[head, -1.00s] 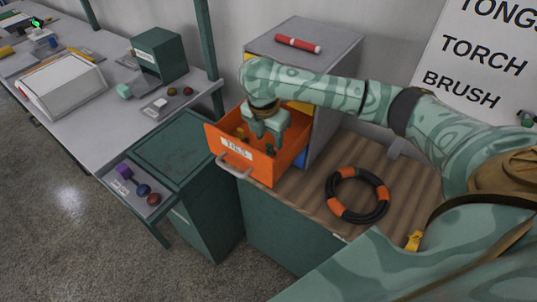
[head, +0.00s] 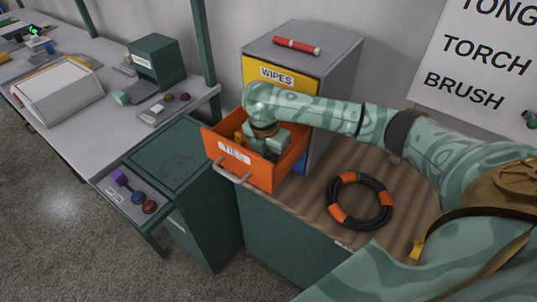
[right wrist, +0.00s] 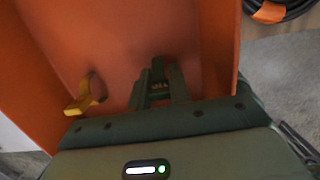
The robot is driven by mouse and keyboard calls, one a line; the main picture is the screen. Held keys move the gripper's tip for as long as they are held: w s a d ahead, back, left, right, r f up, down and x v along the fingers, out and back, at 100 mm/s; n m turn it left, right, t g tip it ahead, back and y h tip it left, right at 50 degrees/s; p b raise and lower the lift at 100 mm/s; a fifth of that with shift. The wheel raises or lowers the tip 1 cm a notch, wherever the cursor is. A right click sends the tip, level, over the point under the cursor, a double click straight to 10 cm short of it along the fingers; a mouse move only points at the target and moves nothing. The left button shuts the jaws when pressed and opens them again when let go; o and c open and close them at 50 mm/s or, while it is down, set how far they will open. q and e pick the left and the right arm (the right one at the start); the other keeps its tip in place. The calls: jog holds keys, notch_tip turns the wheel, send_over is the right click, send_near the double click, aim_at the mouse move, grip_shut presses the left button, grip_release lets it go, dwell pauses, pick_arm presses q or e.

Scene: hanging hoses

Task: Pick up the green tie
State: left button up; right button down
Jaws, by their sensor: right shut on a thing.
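The orange drawer labelled TIES (head: 262,177) stands pulled out of the grey cabinet. My right gripper (head: 270,152) reaches down inside it, with its fingertips hidden by the drawer front. In the right wrist view my right gripper (right wrist: 158,88) is shut on a small dark green thing, the green tie (right wrist: 158,76), just above or at the drawer floor; I cannot tell which. The fingers cover much of it. A yellow tie (right wrist: 86,98) lies apart from the fingers, to their left. My left gripper is not in view.
The drawer walls are close around the gripper. A black and orange hose coil (head: 359,202) lies on the wooden top to the right. A yellow WIPES drawer (head: 277,76) is above, and a red marker-like stick (head: 296,45) lies on the cabinet.

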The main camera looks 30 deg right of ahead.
notch_tip(320, 180, up, 10)
jog(key=p, duration=0.4)
jog(key=c, duration=1.9)
grip_release()
grip_shut()
jog(key=shift+s, duration=0.1)
